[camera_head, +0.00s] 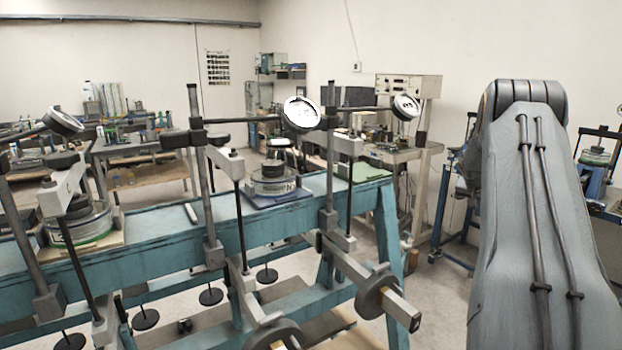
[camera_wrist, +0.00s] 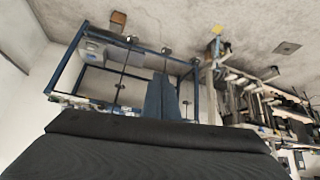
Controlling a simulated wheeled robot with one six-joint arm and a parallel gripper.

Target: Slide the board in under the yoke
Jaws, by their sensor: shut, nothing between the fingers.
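A thin grey-blue board (camera_head: 296,198) lies on the teal bench between two lever frames in the head view, with a round metal cell (camera_head: 272,182) on it. To its left, a pale yoke beam (camera_head: 226,161) sits beside a post, with a dark rod hanging from it. Another such yoke beam (camera_head: 348,145) stands to its right. The board appears beside these yokes; I cannot tell whether any edge is under one. My gripper (camera_wrist: 161,76) shows in the wrist view as two dark fingers close together, empty and away from the board. Only my arm shows in the head view.
A left cell (camera_head: 82,222) stands on a pale board (camera_head: 112,240) under its own frame. Dial gauges (camera_head: 301,113), posts and lever weights (camera_head: 380,295) crowd the bench.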

